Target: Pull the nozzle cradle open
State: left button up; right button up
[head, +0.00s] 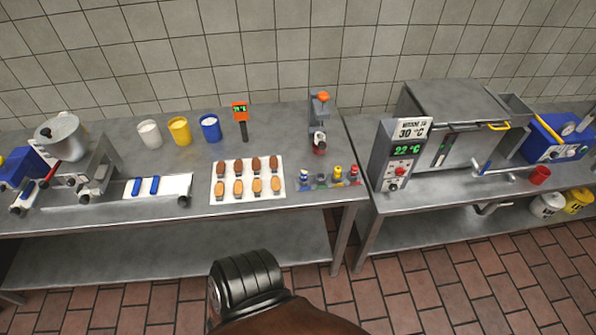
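No part can be surely made out as the nozzle cradle at this size. At the far left of the head view, a metal machine (97,170) carries a round lidded hopper (62,136), with a small red part (52,170) low at its side. A grey rack (322,185) near the left table's front right holds several small pieces with blue, green, yellow and red parts, possibly nozzles. A small grey device with an orange knob (323,97) stands behind it. Neither gripper's fingers show.
White (149,134), yellow (179,131) and blue (210,128) tubs stand behind. A gap separates the tables.

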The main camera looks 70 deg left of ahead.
aim_at(320, 140)
jog(key=u, duration=1.9)
